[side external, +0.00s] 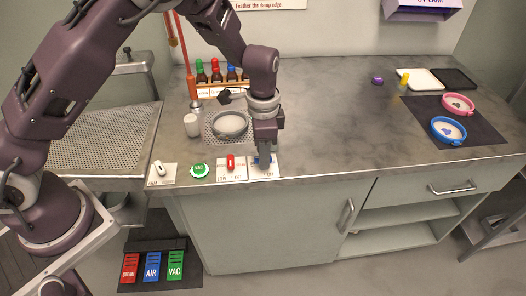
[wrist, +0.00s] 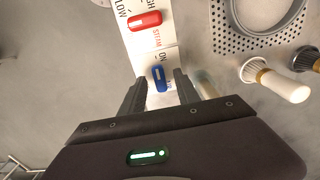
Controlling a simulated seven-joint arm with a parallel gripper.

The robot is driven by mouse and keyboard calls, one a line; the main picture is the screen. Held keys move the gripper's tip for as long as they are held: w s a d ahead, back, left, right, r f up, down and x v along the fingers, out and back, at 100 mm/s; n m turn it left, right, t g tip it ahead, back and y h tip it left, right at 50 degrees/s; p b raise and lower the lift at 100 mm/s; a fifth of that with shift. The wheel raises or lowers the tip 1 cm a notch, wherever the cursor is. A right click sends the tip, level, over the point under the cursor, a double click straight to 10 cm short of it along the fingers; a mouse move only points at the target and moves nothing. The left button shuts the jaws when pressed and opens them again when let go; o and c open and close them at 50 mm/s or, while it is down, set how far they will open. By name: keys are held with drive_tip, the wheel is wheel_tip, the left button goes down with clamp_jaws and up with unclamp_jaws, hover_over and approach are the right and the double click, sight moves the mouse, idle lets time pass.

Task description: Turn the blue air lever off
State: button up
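The blue air lever (wrist: 158,78) sits on a white plate at the counter's front edge; the letters "ON" show beside it in the wrist view. My gripper (wrist: 157,84) is open, with one finger on each side of the lever. A gap seems to show between the lever and each finger; I cannot tell whether either touches. In the side view my gripper (side external: 265,158) points down over the lever's plate and hides most of the blue lever (side external: 257,160).
The red steam lever (side external: 230,162) stands just left of the blue one. A perforated tray with a bowl (side external: 230,124) and bottles (side external: 216,71) lie behind.

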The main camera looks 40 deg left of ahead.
drive_tip(key=shift+f, duration=0.1)
drive_tip(key=shift+c, duration=0.2)
clamp_jaws()
drive_tip(key=shift+n, duration=0.4)
drive_tip(key=n, duration=0.8)
drive_tip(key=shift+n, duration=0.3)
drive_tip(key=n, duration=0.4)
drive_tip(key=shift+n, duration=2.2)
